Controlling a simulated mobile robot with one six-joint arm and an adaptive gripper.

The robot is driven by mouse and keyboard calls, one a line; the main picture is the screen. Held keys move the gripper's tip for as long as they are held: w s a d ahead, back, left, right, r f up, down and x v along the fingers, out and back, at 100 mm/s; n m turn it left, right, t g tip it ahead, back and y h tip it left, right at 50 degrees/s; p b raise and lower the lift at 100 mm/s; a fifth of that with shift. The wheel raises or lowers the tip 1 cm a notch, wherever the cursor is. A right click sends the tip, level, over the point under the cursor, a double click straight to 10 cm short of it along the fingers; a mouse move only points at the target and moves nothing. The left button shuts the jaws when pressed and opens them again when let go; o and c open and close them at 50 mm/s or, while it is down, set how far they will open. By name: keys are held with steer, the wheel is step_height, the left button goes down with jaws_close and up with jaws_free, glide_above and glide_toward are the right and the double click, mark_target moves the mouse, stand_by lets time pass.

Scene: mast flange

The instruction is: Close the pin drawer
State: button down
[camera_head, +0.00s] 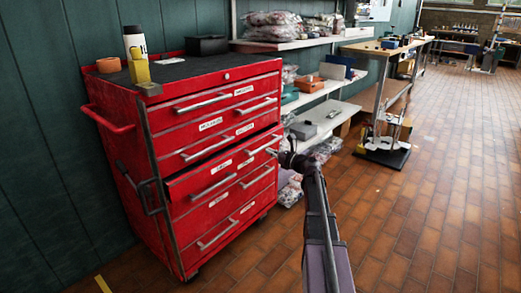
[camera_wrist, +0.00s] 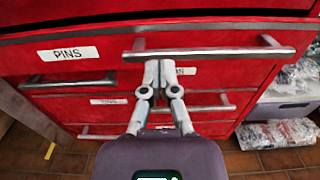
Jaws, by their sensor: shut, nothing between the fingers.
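The pin drawer (camera_head: 195,176) is in the red tool cabinet (camera_head: 135,150) and stands out a little from the fronts above it, with a dark gap along its top edge. In the wrist view, the drawer front (camera_wrist: 112,68) carries a white label reading PINS (camera_wrist: 68,54) and a long metal handle (camera_wrist: 225,51) to the right. My gripper (camera_wrist: 158,66) is shut and empty, with its fingertips at the left part of this handle. I cannot tell whether they touch. In the head view, my gripper (camera_head: 277,153) is at the drawer's right end.
Other drawers with handles (camera_wrist: 67,82) lie just below. A bottle (camera_head: 134,42), a yellow item (camera_head: 139,70), a tape roll (camera_head: 108,65) and a black box (camera_head: 207,44) stand on the cabinet. Shelves (camera_head: 325,92) are to the right. The brick floor (camera_head: 420,210) is open at right.

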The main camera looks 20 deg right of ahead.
mark_target(267, 146)
steer(key=shift+v, duration=2.5)
steer(key=c, duration=0.6)
jaws_free()
steer(key=shift+c, duration=0.2)
steer(key=n+h, duration=0.2)
steer(key=n, duration=0.2)
steer(key=d+f+n+t+h+b, duration=0.1)
steer(key=n+h, duration=0.1)
steer(key=n, duration=0.3)
steer(key=f+n+h+b, duration=0.1)
steer(key=n+h, duration=0.1)
steer(key=n, duration=0.2)
steer(key=shift+d+f+n+t+h, duration=0.1)
steer(key=shift+d+n+t+h, duration=0.1)
steer(key=shift+n+t+h, duration=0.15)
steer(key=shift+w, duration=0.1)
steer(key=w, duration=0.9)
steer(key=w+a, duration=0.1)
steer(key=w, duration=0.3)
steer(key=shift+w, duration=0.25)
